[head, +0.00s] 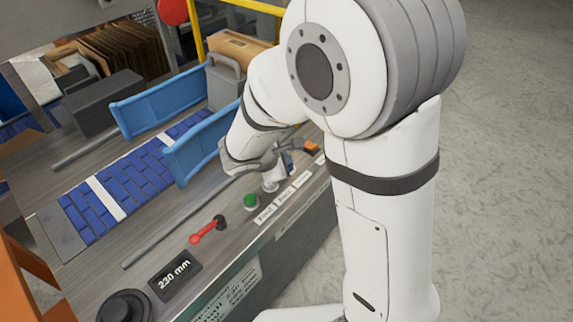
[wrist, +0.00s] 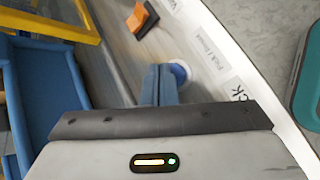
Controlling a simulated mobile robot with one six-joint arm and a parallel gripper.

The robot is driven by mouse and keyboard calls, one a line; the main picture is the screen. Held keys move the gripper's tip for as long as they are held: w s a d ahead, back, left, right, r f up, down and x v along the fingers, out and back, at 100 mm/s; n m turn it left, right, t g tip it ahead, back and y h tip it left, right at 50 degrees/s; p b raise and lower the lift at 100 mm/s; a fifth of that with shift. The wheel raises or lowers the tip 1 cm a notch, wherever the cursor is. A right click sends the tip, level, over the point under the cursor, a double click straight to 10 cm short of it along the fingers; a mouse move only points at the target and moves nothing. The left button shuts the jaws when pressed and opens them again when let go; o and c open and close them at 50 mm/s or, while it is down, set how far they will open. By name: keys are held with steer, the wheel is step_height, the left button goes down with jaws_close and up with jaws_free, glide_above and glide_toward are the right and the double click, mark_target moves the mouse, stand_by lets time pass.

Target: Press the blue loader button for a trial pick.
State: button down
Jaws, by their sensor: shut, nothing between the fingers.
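The blue loader button (wrist: 179,73), round with a pale rim, shows in the wrist view just right of my fingertips and partly behind them. My gripper (wrist: 160,72) is shut and empty, its two blue-grey fingers side by side. I cannot tell whether the fingertips touch the button. In the head view my gripper (head: 288,162) is low over the right part of the control panel, and my arm and gripper hide the blue top of the button.
An orange switch (wrist: 142,18) is beyond the button. Blue side guides (head: 165,103) flank the blue conveyor (head: 125,183). A yellow frame (head: 198,25) stands behind.

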steer(key=shift+f, duration=0.3)
steer(key=shift+r, duration=0.1)
stand_by(0.4)
steer(key=shift+r+p, duration=0.35)
steer(key=shift+r, duration=0.45)
steer(key=shift+r+p, duration=1.9)
steer(key=shift+r, duration=0.65)
